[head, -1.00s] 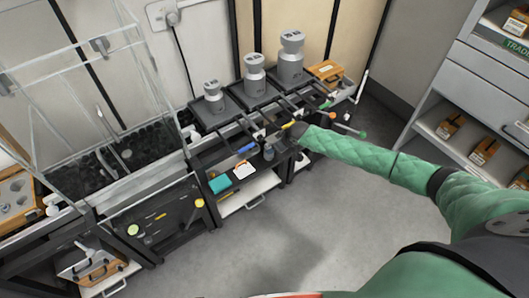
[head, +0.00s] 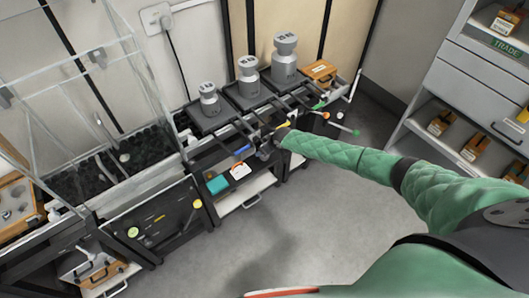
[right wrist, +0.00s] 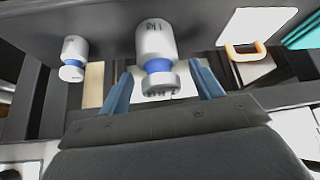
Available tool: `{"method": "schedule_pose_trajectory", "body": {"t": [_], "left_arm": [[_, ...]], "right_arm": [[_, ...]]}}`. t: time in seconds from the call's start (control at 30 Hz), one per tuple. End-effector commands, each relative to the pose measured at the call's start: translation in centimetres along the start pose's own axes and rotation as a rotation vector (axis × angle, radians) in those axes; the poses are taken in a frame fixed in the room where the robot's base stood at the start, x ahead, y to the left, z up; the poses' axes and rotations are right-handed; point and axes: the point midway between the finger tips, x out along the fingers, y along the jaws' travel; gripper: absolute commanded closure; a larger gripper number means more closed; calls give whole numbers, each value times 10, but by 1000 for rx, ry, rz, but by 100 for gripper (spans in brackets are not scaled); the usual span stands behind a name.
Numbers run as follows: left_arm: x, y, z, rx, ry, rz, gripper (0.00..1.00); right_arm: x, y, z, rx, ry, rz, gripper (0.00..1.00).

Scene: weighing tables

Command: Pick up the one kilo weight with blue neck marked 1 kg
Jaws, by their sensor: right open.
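In the right wrist view a grey cylindrical weight with a blue neck (right wrist: 158,66) stands between my fingers. Its upside-down mark starts with a 1; the rest is hard to read. My right gripper (right wrist: 163,92) is open around it, one blue-grey finger on each side, with gaps visible. A smaller grey weight with a blue neck (right wrist: 74,57) is to the left, outside the fingers. In the head view my right arm reaches in from the right, and the right gripper (head: 268,143) is small and partly hidden at the bench front. My left gripper is not in view.
Three large grey weights stand on black platforms: small (head: 208,96), middle (head: 248,72) and large (head: 284,60). A teal block (head: 217,184) and a white card (head: 240,170) lie near the gripper. A clear-walled case (head: 90,120) stands left. The floor is clear.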

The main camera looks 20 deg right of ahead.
Motion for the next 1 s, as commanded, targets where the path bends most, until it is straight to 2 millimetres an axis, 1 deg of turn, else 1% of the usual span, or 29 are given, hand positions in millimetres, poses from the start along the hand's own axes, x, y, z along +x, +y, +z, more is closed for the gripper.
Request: {"method": "schedule_pose_trajectory", "body": {"t": [0.17, 0.2, 0.27, 0.3, 0.37, 0.5, 0.53, 0.67, 0.87, 1.0], "left_arm": [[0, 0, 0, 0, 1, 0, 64], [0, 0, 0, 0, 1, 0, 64], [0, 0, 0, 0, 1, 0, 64], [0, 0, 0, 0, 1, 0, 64], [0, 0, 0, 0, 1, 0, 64], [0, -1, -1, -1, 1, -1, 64], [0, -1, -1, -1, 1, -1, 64], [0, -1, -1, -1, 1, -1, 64], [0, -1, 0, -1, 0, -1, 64], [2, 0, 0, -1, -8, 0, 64]], "right_arm": [[0, 0, 0, 0, 0, 0, 35], [0, 0, 0, 0, 0, 0, 37], [0, 0, 0, 0, 0, 0, 49], [0, 0, 0, 0, 0, 0, 57], [0, 0, 0, 0, 0, 0, 68], [0, 0, 0, 0, 0, 0, 96], [0, 0, 0, 0, 0, 0, 100], [-1, 1, -2, 0, 2, 1, 100], [-1, 0, 0, 0, 1, 0, 100], [-5, 0, 2, 0, 0, -1, 100]]}}
